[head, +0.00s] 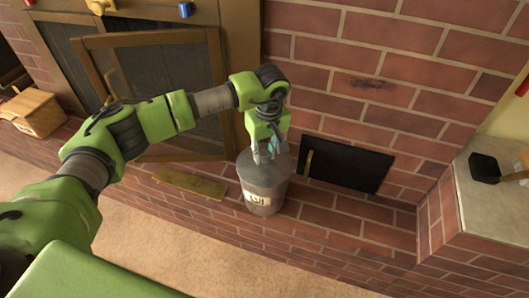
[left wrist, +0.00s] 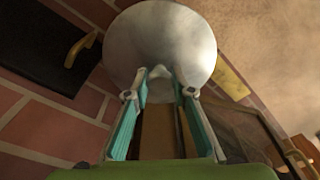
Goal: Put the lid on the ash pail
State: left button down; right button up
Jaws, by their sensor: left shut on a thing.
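The ash pail (head: 264,194) is a grey metal bucket with a pale label, standing upright on the brick hearth. My left gripper (head: 264,154) points down over the pail's top. In the left wrist view, my left gripper (left wrist: 160,90) is shut on the lid (left wrist: 160,38), a round grey metal disc, near its centre. In the head view the lid (head: 270,166) shows at the pail's mouth, partly behind the fingers. I cannot tell whether it rests on the rim or hangs just above it. My right gripper is not in view.
A dark hatch (head: 346,165) in the brick wall is right of the pail. An open framed stove door (head: 160,85) stands behind my left arm. A flat brass-coloured plate (head: 190,184) lies left of the pail. A dark-headed tool (head: 490,168) lies on the right ledge.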

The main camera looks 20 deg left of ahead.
pick_arm(q)
jog(key=c, duration=1.6)
grip_release()
jog(key=shift+c, duration=0.2)
jog(key=shift+o, duration=0.3)
jog(key=o, duration=0.4)
jog(key=shift+r, duration=0.15)
